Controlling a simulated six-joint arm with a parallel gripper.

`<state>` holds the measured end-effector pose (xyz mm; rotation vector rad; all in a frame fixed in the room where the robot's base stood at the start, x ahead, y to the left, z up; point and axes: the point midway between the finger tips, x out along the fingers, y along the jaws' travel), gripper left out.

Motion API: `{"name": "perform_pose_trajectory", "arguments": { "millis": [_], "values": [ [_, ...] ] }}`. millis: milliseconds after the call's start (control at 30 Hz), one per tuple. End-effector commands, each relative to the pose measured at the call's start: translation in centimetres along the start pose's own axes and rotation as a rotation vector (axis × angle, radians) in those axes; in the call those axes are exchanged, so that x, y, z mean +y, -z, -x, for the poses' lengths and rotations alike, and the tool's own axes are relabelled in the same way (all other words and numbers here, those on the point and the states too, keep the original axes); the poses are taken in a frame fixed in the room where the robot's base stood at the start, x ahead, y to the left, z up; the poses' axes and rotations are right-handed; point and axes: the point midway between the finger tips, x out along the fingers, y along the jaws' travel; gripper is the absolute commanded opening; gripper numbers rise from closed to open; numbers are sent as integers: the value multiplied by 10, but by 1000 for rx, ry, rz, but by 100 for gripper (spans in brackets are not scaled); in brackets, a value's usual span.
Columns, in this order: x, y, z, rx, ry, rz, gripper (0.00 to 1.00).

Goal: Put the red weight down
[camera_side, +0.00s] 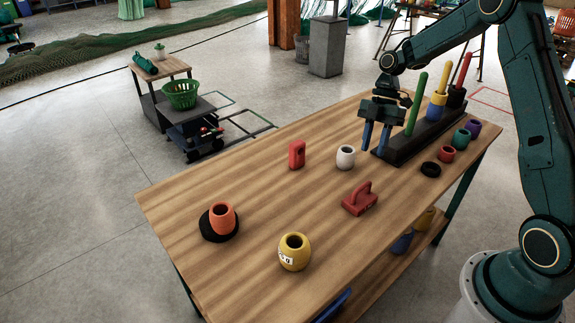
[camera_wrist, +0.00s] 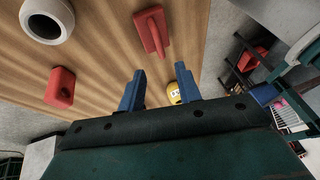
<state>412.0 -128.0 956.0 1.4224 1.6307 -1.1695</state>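My gripper (camera_side: 372,151) is above the wooden table, beside the dark peg stand. Its two blue fingers are apart, with nothing between them; they also show apart in the wrist view (camera_wrist: 160,75). Two red pieces stand on the table, and I cannot tell which is the red weight. One is an upright red block (camera_side: 297,155), left of my gripper, also in the wrist view (camera_wrist: 60,88). The other is a red piece with a raised handle (camera_side: 359,201), in front of my gripper, also in the wrist view (camera_wrist: 151,29). Neither is touched by my gripper.
A white ring (camera_side: 345,157) stands near my gripper. The peg stand (camera_side: 408,151) has green, yellow and red pegs. A yellow ring (camera_side: 294,253) and an orange ring (camera_side: 222,220) on a black disc are toward the front left. Small rings stand at right. The table's left is mostly clear.

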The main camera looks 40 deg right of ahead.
Motion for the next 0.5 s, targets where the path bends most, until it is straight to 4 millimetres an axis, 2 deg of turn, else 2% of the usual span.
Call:
{"name": "perform_pose_trajectory", "arguments": {
  "millis": [267,500],
  "values": [
    [-1,4,4,-7,-7,-15,34],
    [-13,30,24,-50,-50,-116,34]
  ]
}}
